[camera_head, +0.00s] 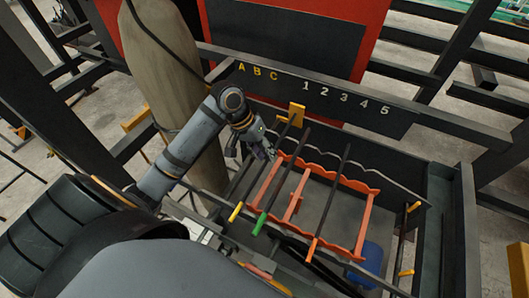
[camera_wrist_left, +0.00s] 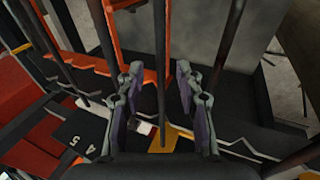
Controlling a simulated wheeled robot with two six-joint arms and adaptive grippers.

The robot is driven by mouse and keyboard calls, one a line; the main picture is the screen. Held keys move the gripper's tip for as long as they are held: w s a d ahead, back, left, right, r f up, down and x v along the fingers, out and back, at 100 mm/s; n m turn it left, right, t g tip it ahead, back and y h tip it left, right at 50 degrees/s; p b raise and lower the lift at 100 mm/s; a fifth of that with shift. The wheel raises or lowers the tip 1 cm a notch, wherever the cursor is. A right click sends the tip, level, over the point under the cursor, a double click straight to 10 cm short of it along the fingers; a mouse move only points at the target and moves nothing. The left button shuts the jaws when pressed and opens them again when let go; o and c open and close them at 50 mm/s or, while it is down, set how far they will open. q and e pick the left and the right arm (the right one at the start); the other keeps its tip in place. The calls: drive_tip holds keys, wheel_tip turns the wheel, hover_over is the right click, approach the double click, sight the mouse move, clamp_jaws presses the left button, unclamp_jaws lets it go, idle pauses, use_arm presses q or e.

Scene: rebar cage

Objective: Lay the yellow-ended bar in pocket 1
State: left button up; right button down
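The yellow-ended bar (camera_head: 240,205) lies aslant at the left of the orange rack, its yellow end towards the front. Its far part runs up behind my left gripper (camera_head: 264,150), towards a yellow bracket (camera_head: 297,114). In the left wrist view my left gripper (camera_wrist_left: 160,97) has its fingers apart. A dark bar (camera_wrist_left: 160,55) shows between them and runs down to the yellow bracket (camera_wrist_left: 170,138). I cannot tell how deep it sits between the fingers; neither finger visibly presses on it. The orange rack (camera_head: 363,228) has a wavy, notched rail. My right gripper is not in view.
A green-ended bar (camera_head: 260,222) and an orange-ended bar (camera_head: 313,247) lie across the orange rack. A dark board (camera_head: 330,100) behind carries A B C and 1 to 5. Dark frame walls (camera_head: 465,215) enclose the rack.

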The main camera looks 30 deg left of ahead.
use_arm(q)
drive_tip(key=v, duration=1.2)
drive_tip(key=shift+d, duration=0.1)
idle(0.4)
